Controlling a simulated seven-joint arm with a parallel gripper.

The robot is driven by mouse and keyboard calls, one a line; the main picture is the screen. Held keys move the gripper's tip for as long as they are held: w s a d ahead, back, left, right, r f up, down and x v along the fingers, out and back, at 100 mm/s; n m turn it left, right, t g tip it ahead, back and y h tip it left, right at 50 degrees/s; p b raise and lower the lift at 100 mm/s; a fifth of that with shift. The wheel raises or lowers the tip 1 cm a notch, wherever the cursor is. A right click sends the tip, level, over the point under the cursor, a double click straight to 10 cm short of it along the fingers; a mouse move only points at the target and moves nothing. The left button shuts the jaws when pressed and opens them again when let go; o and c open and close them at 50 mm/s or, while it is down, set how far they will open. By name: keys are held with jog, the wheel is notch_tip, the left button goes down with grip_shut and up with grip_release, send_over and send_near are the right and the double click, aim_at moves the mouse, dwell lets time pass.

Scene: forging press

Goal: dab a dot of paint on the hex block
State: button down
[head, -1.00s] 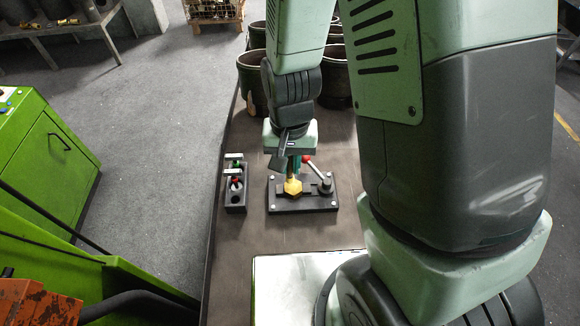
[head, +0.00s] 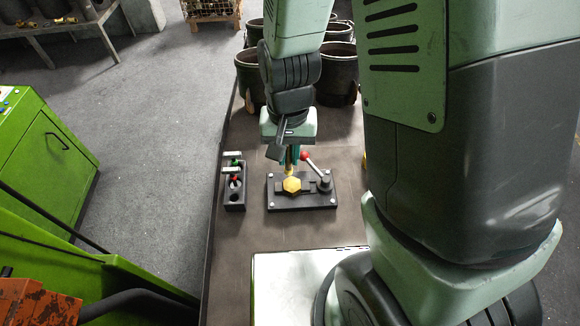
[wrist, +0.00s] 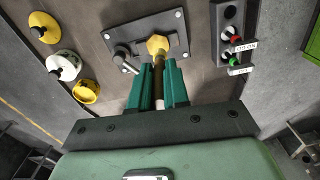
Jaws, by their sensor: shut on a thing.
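The golden hex block (head: 292,184) sits on a dark fixture plate (head: 325,203) with bolts at its corners. In the wrist view the hex block (wrist: 158,44) shows just beyond my fingers. My gripper (head: 291,160) is above the block, its teal fingers (wrist: 159,88) shut on a slim marker (wrist: 158,65) with a brownish-gold end pointing at the block. The marker's end is close to the block; I cannot tell if they touch. No paint dot can be made out on the block. A rack (head: 235,196) left of the fixture holds a red and a green marker, with an open hole.
A lever with a red knob (head: 304,155) rises from the fixture close to my gripper. Dark pots (head: 337,75) stand at the back of the table. Yellow and white round things (wrist: 65,65) lie left in the wrist view. The table front left is bare.

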aim_at(290, 172)
jog(key=shift+f, duration=3.4)
jog(key=shift+w+d+f, duration=0.2)
jog(key=shift+w+f, duration=0.25)
jog(key=shift+f, duration=0.05)
jog(key=shift+w+d+f, duration=0.1)
jog(key=shift+w+d, duration=0.25)
jog(key=shift+w, duration=0.3)
jog(key=shift+w+d, duration=0.3)
jog(key=shift+w, duration=0.35)
jog(key=shift+s+a, duration=0.45)
jog(key=shift+s, duration=0.45)
jog(key=shift+s+a, duration=0.45)
jog(key=shift+s, duration=0.4)
jog(key=shift+r, duration=4)
